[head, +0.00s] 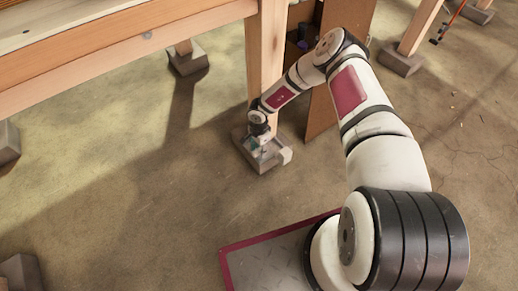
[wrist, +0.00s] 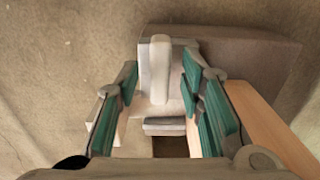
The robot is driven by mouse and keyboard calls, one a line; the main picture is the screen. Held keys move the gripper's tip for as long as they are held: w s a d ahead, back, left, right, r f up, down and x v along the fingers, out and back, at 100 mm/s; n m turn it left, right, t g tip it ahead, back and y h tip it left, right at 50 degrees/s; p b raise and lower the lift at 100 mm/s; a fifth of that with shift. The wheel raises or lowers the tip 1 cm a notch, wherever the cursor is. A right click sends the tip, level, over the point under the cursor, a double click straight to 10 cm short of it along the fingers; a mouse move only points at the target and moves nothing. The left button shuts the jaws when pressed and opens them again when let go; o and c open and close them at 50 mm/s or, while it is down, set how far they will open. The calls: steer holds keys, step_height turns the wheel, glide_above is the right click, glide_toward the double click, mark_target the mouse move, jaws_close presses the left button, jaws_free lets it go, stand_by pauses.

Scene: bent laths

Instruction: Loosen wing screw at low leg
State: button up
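The wing screw (wrist: 160,70) is a pale grey upright wing standing out from a light grey plate or bracket (wrist: 178,88) in the wrist view. My gripper (wrist: 159,85) is open, with one green-padded finger on each side of the wing. A gap shows between the wing and each pad. In the head view my gripper (head: 262,146) is down at the foot of the wooden leg (head: 267,50), just above its grey block (head: 247,156). The wing itself cannot be made out there. The leg's wood (wrist: 265,125) shows at the lower right in the wrist view.
A wooden bench rail (head: 120,45) runs across the upper left of the head view. A brown board (head: 322,105) stands close to the right of the leg. Other legs rest on grey blocks (head: 188,60), (head: 401,62). The concrete floor (head: 150,200) in front is clear.

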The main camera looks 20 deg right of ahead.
mark_target(259, 150)
step_height(259, 150, up, 12)
stand_by(0.5)
steer(key=shift+f, duration=0.1)
